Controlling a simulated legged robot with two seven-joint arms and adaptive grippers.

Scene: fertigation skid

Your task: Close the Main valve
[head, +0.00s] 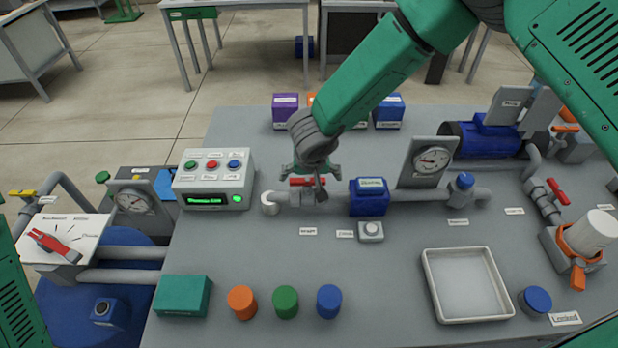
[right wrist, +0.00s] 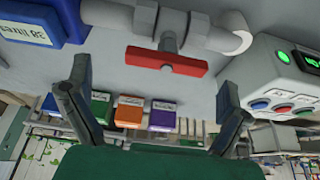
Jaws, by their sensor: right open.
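A red-handled valve (head: 307,182) sits on the grey pipe at the middle of the bench. Its bar handle (right wrist: 166,61) lies roughly along the pipe in the right wrist view. A small label (head: 308,231) stands in front of it, too small to read surely. My right gripper (head: 312,170) is over this valve and partly covers it. In the right wrist view its two fingers (right wrist: 154,75) are spread wide, with the handle ahead of and between their tips, not gripped. My left gripper is not in view.
A control box (head: 213,180) stands left of the valve, and a blue meter (head: 369,197) right of it. A gauge (head: 427,162) rises behind the pipe. Another red-handled valve (head: 557,190) is at the right. An empty tray (head: 430,290) and coloured caps (head: 285,302) lie in front.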

